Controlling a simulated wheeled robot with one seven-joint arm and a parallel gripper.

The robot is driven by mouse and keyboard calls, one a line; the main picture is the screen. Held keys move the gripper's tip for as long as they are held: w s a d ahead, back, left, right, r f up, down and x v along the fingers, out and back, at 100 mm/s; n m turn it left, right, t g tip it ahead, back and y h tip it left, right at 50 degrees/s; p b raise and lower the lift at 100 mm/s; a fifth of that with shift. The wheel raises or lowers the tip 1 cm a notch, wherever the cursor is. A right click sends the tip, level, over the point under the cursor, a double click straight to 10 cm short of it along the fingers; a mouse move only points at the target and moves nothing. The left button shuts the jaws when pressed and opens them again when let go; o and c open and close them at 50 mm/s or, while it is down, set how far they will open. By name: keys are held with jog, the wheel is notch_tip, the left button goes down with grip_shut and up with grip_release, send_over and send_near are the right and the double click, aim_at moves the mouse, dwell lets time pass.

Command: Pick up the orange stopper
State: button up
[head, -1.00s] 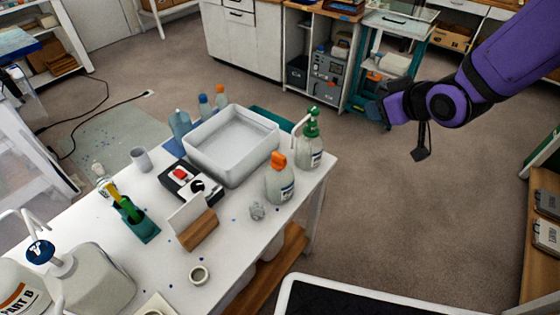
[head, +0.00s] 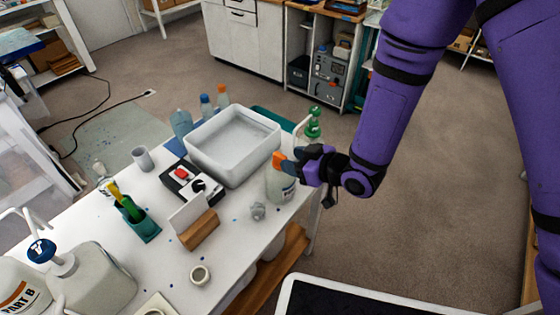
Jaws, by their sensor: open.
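The orange stopper (head: 278,160) sits on top of a clear bottle (head: 279,186) with a pale label, near the right edge of the white table. My gripper (head: 291,163) is at the stopper, reaching in from the right, with its dark fingers beside it and partly over it. The jaws are open. I cannot tell from this angle whether a finger touches the stopper. My gripper also hides the right side of the bottle's top.
A green-topped spray bottle (head: 313,124) stands just behind my gripper. A large white tray (head: 232,155) is to the left. A crumpled clear piece (head: 258,211) lies in front of the bottle on the white table (head: 235,245). Floor to the right is clear.

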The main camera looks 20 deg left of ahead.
aim_at(275, 155)
jog(key=shift+x, duration=3.5)
jog(key=shift+w+r, duration=0.1)
jog(key=shift+w, duration=0.05)
jog(key=shift+d, duration=0.1)
grip_shut()
